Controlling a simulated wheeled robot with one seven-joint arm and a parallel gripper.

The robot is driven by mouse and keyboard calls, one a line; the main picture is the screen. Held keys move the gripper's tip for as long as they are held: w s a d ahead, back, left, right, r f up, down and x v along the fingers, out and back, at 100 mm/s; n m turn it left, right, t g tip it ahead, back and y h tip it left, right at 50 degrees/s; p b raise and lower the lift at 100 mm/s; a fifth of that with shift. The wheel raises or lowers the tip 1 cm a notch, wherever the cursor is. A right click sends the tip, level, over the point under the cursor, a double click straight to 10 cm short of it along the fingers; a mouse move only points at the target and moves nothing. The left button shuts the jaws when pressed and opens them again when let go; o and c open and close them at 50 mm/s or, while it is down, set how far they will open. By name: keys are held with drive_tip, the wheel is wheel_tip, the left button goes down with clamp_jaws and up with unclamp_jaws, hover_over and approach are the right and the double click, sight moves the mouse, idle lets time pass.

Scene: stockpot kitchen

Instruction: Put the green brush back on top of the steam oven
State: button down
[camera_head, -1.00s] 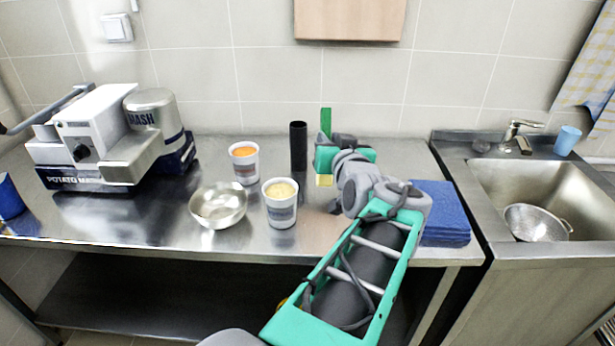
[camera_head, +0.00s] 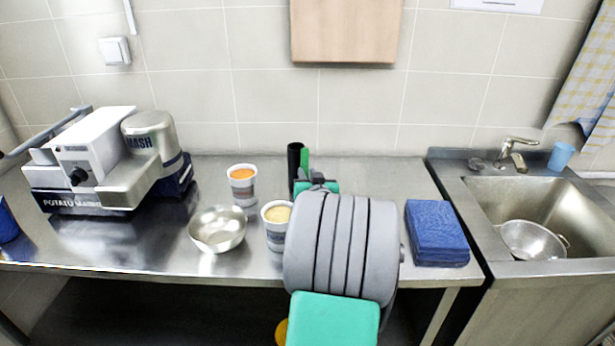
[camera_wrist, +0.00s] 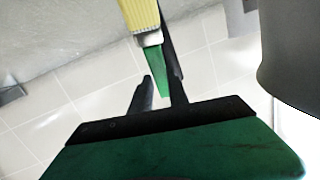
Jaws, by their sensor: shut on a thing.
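The green brush shows in the wrist view as a green handle (camera_wrist: 155,70) with a pale yellow end (camera_wrist: 140,14). My gripper (camera_wrist: 163,77) is shut on the green handle, and the yellow end points away from the palm. In the head view a narrow green strip of the brush (camera_head: 305,159) shows above my arm, beside a black cylinder. My arm hides the rest of the brush and most of my gripper there. The steam oven is not in view.
On the steel counter (camera_head: 150,240) stand a potato masher machine (camera_head: 100,165), a metal bowl (camera_head: 217,230), two cups (camera_head: 243,188) (camera_head: 275,228), the black cylinder (camera_head: 295,165) and blue cloths (camera_head: 436,232). A sink (camera_head: 525,200) is at right. The counter's back right is clear.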

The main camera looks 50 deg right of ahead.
drive_tip(key=shift+f+b, duration=0.3)
drive_tip(key=shift+f, duration=0.25)
drive_tip(key=c, duration=1.3)
unclamp_jaws()
drive_tip(key=shift+r, duration=0.15)
drive_tip(key=shift+o, duration=0.2)
